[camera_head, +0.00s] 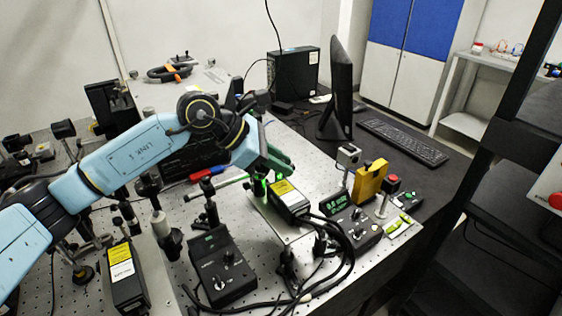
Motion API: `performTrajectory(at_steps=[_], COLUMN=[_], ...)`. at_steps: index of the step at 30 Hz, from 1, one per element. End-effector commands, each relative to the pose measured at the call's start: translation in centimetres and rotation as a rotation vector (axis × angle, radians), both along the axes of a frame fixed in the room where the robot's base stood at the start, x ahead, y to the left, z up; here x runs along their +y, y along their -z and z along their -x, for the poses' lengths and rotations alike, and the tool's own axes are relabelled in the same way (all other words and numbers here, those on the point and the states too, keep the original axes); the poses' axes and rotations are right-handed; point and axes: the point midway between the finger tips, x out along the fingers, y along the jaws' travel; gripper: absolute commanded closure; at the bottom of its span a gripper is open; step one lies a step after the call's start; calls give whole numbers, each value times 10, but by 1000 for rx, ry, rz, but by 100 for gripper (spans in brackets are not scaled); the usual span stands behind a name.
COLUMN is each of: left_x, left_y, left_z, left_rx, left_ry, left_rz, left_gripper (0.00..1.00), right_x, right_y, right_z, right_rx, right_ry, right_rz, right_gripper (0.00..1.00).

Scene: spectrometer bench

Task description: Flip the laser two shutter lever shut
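Two black laser boxes with yellow and white labels stand on the bench; I cannot read which is laser two. One laser box (289,197) is right of centre, with a green glow at its far left end. The other laser box (127,277) is at the lower left. My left arm reaches in from the left, and my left gripper (264,168) is at the far end of the right-hand laser box. Its fingers are small and partly hidden, so their opening is unclear. No shutter lever can be made out. My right gripper is not in view.
Two black control boxes stand near the lasers, one at the front (222,266) and one with a green display (350,220) at the right. Black cables loop between them. A yellow block (370,180), a red button post (389,190) and a monitor (338,88) are further right.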

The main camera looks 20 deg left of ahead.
Motion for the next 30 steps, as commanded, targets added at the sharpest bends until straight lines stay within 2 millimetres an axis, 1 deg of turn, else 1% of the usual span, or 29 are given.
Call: performTrajectory(at_steps=[5,12,18,24,30], left_x=[18,54,76,85,86], left_y=[-17,-53,-77,-87,-88], left_z=[9,29,42,48,48], left_rx=[-3,-4,-3,-2,-2], left_ry=[-3,-4,-3,-1,0], left_rz=[-3,-3,-1,-1,0], left_gripper=[79,79,79,79,79], right_x=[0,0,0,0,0], right_y=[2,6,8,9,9], right_z=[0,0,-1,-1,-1], right_rx=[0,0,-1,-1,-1], right_ry=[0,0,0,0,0], right_rz=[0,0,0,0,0], right_gripper=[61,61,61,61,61])
